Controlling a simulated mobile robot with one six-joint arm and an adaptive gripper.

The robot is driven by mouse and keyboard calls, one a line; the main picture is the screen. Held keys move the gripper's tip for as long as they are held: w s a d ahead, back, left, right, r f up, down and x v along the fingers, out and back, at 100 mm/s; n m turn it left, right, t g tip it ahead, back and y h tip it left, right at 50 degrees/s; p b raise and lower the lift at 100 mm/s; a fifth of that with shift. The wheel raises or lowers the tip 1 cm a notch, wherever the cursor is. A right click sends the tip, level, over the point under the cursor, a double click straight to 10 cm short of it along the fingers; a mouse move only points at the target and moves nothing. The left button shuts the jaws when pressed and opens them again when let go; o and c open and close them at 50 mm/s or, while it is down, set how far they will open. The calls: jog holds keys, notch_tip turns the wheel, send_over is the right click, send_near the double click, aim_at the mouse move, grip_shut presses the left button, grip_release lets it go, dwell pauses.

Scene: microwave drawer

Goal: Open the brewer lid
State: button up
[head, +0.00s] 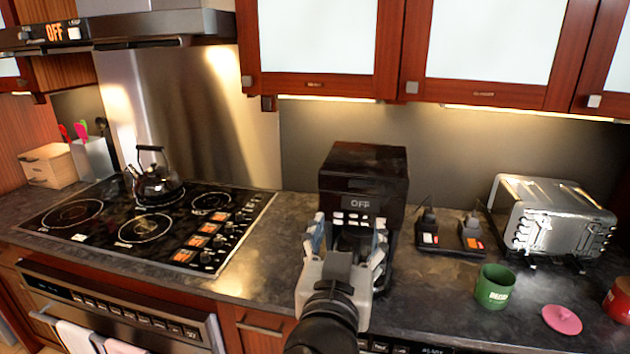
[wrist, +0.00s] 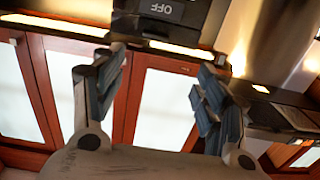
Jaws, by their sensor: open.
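The black brewer (head: 362,185) stands upright on the counter in the middle of the head view. Its front panel shows OFF above a row of white buttons. Its lid (head: 366,157) on top looks flat and down. My gripper (head: 349,226) is open and empty in front of the brewer, below its button row, and hides much of its lower front. In the wrist view my two fingers (wrist: 158,76) are spread apart with nothing between them. Part of the brewer (wrist: 165,14) shows there upside down at the top edge. I cannot tell whether a finger touches the brewer.
Wooden wall cabinets (head: 480,52) hang above and behind the brewer. A black stand (head: 450,238) and a silver toaster (head: 552,220) are to its right, with a green mug (head: 494,286) and pink lid (head: 562,319) nearer. The stove (head: 150,222) is left; bare counter lies between.

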jog(key=p, duration=0.3)
send_near(362, 185)
jog(key=shift+h, duration=0.3)
jog(key=x, duration=0.8)
jog(key=shift+a+f, duration=0.15)
jog(key=shift+a, duration=0.05)
jog(key=shift+w+d, duration=0.2)
jog(key=shift+w, duration=0.45)
jog(key=shift+c, duration=0.2)
jog(key=c, duration=1.5)
